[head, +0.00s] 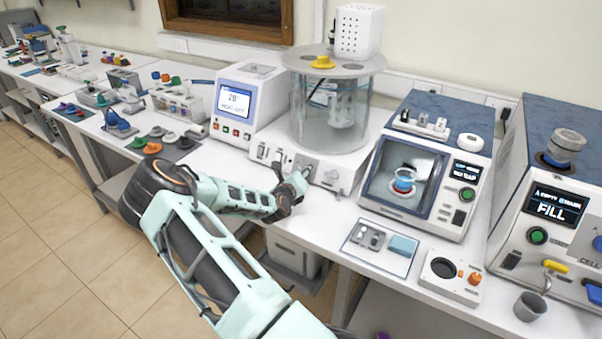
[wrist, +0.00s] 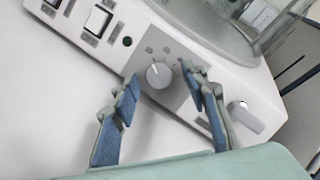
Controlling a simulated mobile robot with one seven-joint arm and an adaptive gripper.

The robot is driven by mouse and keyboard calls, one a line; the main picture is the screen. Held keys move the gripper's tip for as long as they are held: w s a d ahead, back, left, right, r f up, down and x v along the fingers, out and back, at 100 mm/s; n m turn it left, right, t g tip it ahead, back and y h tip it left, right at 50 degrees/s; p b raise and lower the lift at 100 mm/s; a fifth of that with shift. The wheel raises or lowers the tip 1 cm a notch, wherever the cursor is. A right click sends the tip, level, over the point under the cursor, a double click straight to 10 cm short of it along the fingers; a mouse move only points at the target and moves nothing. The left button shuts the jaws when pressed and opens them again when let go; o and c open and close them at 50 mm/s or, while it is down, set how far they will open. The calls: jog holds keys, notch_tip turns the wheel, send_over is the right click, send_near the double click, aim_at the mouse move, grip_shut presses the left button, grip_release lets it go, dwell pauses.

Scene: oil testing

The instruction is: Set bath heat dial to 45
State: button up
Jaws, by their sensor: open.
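The bath is a clear glass cylinder (head: 325,118) on a white base (head: 262,152). Its heat dial (wrist: 158,75), a round grey-white knob on a grey panel, shows in the wrist view on the base's front face. Small marks sit around it, too small to read. My gripper (wrist: 160,76) is open, with one blue-padded finger at each side of the dial. I cannot tell whether the fingers touch it.
White rocker switches (wrist: 97,20) and a small dark button are left of the dial; a pale lever-like knob (wrist: 243,115) is to its right.

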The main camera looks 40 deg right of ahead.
grip_shut()
